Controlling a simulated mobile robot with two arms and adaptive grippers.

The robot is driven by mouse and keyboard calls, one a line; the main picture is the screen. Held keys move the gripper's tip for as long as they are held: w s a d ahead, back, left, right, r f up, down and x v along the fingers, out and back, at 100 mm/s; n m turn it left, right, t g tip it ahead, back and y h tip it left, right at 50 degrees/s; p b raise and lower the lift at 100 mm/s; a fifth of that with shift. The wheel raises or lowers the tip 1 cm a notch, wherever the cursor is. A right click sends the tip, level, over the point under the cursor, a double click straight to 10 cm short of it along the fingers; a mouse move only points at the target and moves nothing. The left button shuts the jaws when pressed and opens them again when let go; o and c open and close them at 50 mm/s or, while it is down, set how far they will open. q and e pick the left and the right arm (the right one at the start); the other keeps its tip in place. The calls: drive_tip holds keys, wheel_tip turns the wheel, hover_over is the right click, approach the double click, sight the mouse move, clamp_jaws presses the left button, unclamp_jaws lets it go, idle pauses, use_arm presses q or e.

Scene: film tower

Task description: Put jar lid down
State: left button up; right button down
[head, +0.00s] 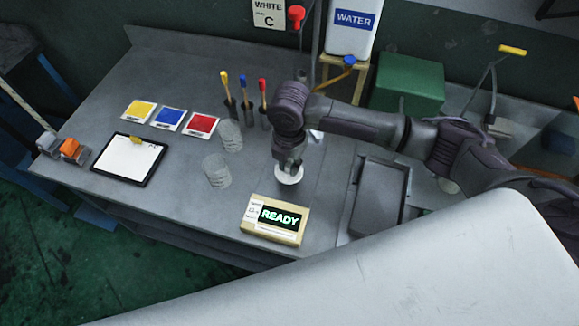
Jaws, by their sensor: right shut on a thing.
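A round white jar lid (289,178) is at the workbench top, behind the box marked READY. My right gripper (288,165) is directly above it and shut on it, pointing down. The gripper and wrist hide part of the lid, and I cannot tell whether it touches the bench. Two clear glass vessels, one nearer (217,171) and one farther (230,136), stand on the bench to the left of the gripper. My left gripper is out of view.
The READY box (273,221) sits at the bench's front edge. A grey tray (408,190) lies to the right. Yellow (138,111), blue (169,118) and red (201,125) cards and a clipboard (128,160) lie left. A water container (351,27) stands behind. Bench between clipboard and glasses is clear.

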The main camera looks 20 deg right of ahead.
sight(289, 171)
wheel_tip(289, 171, down, 2)
drive_tip(key=shift+f, duration=0.35)
drive_tip(key=shift+f, duration=0.15)
drive_tip(key=c, duration=1)
unclamp_jaws()
drive_tip(key=shift+c, duration=0.2)
wheel_tip(289, 171, up, 12)
drive_tip(key=shift+r+b, duration=0.2)
drive_tip(key=shift+b, duration=0.8)
